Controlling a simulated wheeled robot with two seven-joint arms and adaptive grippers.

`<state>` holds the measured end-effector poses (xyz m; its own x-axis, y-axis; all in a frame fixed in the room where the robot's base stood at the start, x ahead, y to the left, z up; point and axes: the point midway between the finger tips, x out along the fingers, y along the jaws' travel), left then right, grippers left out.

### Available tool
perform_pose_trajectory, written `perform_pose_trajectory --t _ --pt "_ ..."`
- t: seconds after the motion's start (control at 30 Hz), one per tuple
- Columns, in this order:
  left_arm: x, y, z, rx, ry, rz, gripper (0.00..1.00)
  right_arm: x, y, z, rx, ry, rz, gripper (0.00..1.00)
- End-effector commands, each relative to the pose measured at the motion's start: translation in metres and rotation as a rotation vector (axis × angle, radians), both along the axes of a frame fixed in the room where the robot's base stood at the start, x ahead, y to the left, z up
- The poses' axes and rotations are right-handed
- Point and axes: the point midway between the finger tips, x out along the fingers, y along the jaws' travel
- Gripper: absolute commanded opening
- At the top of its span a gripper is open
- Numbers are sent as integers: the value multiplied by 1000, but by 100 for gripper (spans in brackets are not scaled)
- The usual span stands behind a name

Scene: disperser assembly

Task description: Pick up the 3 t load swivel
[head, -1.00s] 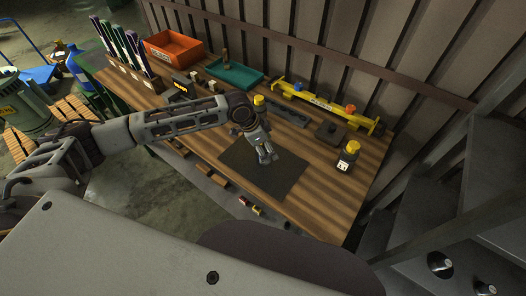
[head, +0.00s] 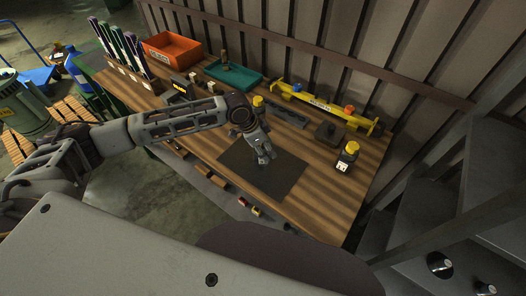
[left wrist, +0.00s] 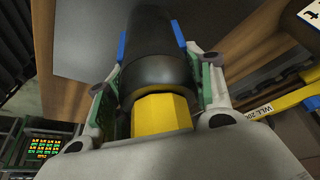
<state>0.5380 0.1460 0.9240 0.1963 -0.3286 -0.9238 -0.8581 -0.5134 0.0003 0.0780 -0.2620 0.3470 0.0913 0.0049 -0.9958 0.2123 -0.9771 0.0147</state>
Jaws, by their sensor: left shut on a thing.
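My left gripper (head: 262,161) is above the dark mat (head: 290,180) on the workbench, pointing down. In the left wrist view its two fingers (left wrist: 152,52) are shut on a black cylinder with a yellow hexagonal end, which looks like a load swivel (left wrist: 158,65). The yellow end is toward my palm. Its label is not in sight, and I cannot tell whether it touches the mat. Another yellow-topped dark unit with a white label (head: 348,157) stands upright right of the mat. A yellow top (head: 258,100) shows just behind my wrist. My right gripper is not in view.
A yellow lifting beam (head: 322,104) lies along the back of the bench. An orange bin (head: 172,47) and a green tray (head: 233,76) stand at the back left. A dark block (head: 328,133) lies near the labelled unit. The right part of the mat is clear.

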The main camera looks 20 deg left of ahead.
Motion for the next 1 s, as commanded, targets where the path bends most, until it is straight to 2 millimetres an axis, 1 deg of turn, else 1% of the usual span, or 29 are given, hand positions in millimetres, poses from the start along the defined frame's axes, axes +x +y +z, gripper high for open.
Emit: perform_pose_trajectory --t 0.23,0.37,0.57,0.8,1.0 --pt "1 0 6 -1 -3 0 0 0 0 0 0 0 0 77" --pt "2 0 15 -2 -4 1 0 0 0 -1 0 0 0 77" --pt "2 0 38 -3 -5 0 0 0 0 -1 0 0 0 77" --pt "1 0 72 -2 -5 -1 0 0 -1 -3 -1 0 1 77" --pt "1 0 93 -2 -4 0 0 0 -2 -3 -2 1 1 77"
